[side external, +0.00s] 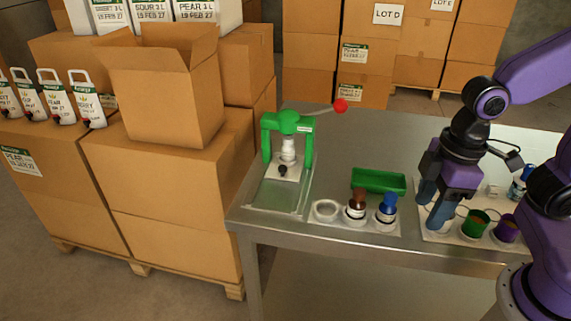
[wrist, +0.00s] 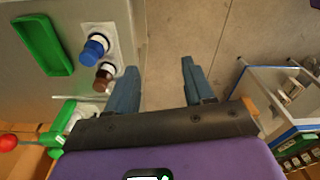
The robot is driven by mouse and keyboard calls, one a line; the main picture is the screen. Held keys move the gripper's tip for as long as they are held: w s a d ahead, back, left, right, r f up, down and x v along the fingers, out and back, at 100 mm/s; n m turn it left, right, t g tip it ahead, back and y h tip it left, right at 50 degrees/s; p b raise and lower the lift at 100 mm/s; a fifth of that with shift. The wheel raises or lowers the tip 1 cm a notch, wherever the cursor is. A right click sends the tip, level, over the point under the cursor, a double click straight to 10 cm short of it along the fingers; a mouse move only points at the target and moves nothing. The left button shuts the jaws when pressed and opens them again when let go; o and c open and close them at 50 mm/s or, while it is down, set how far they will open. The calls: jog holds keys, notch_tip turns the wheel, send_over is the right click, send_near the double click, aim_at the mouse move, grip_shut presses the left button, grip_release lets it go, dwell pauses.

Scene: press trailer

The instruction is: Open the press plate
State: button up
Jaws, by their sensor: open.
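The press is a green frame (side external: 287,122) at the left end of the steel table. Its lever ends in a red knob (side external: 340,105) that points right. A pale press plate (side external: 283,166) with a small dark knob sits under the frame; I cannot tell whether it is open. My gripper (side external: 436,205) points down at the right part of the table, well right of the press. It is open and empty, as the wrist view (wrist: 161,85) shows. In the wrist view the red knob (wrist: 8,143) is at the lower left edge.
A green tray (side external: 378,181) lies mid-table. A brown-capped bottle (side external: 356,205) and a blue-capped bottle (side external: 387,208) stand in front of it. Green (side external: 475,223) and purple (side external: 507,229) cups stand beside my gripper. Cardboard boxes (side external: 165,95) are stacked left of the table.

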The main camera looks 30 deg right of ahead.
jog(key=w+a+r+m+t+y, duration=0.1)
jog(key=w+a+m, duration=0.15)
jog(key=w, duration=0.55)
jog(key=w+a+r+m, duration=0.1)
jog(key=w+a, duration=0.2)
jog(key=w, duration=0.5)
jog(key=m+t, duration=0.2)
jog(key=m, duration=0.1)
send_near(283, 167)
jog(key=shift+t, duration=0.3)
jog(key=x, duration=0.8)
jog(key=shift+s+f, duration=0.15)
jog(key=shift+s, duration=0.1)
